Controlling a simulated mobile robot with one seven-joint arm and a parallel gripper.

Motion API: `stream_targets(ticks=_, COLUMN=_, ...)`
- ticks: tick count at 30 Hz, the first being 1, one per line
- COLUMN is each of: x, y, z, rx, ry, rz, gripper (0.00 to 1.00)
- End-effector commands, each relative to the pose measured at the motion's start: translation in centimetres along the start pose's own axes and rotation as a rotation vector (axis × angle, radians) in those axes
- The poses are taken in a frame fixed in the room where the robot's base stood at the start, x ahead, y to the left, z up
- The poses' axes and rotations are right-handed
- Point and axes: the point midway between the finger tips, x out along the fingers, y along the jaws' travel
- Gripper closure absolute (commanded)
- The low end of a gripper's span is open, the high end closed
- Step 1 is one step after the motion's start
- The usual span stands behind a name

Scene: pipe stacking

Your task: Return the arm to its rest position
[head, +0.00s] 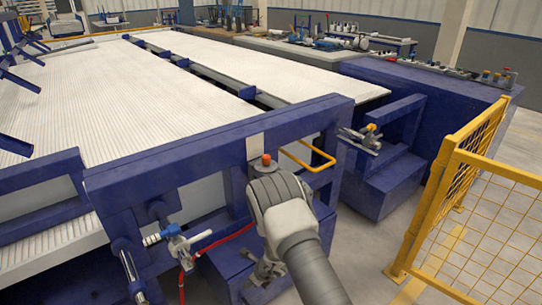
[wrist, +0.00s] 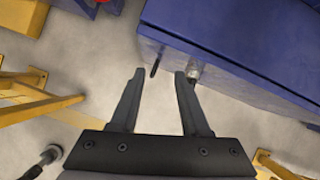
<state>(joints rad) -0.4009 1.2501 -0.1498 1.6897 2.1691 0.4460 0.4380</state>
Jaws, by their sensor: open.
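My arm reaches up from the bottom of the head view, its grey wrist in front of the blue machine frame (head: 220,150). Grey floor (wrist: 95,85) shows below and beyond the fingers. A blue machine part (wrist: 235,45) lies to the right of the fingers.
A yellow mesh fence (head: 490,205) stands at the right; yellow bars (wrist: 40,105) also show in the wrist view. A red-topped knob (head: 266,159) sits close to my wrist. White ribbed panels (head: 140,95) fill the left. Open floor (head: 522,150) lies beyond the fence.

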Motion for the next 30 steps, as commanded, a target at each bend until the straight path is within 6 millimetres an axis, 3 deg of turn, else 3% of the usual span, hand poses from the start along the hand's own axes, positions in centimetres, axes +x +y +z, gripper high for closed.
stream_targets(ticks=1, x=-1.8, y=-0.6, z=1.9, rx=-0.047, ry=-0.030, rz=0.004, gripper=0.54)
stream_targets(ticks=6, x=-7.4, y=-1.4, z=6.8, rx=-0.222, ry=-0.109, rz=0.025, gripper=0.54)
stream_targets(ticks=15, x=-18.0, y=-1.7, z=12.5, rx=-0.546, ry=-0.215, rz=0.036, gripper=0.54)
stream_targets(ticks=22, x=-26.2, y=-0.9, z=14.7, rx=-0.805, ry=-0.262, rz=0.028, gripper=0.54)
stream_targets(ticks=30, x=-35.2, y=0.8, z=14.6, rx=-1.115, ry=-0.268, rz=0.007, gripper=0.54)
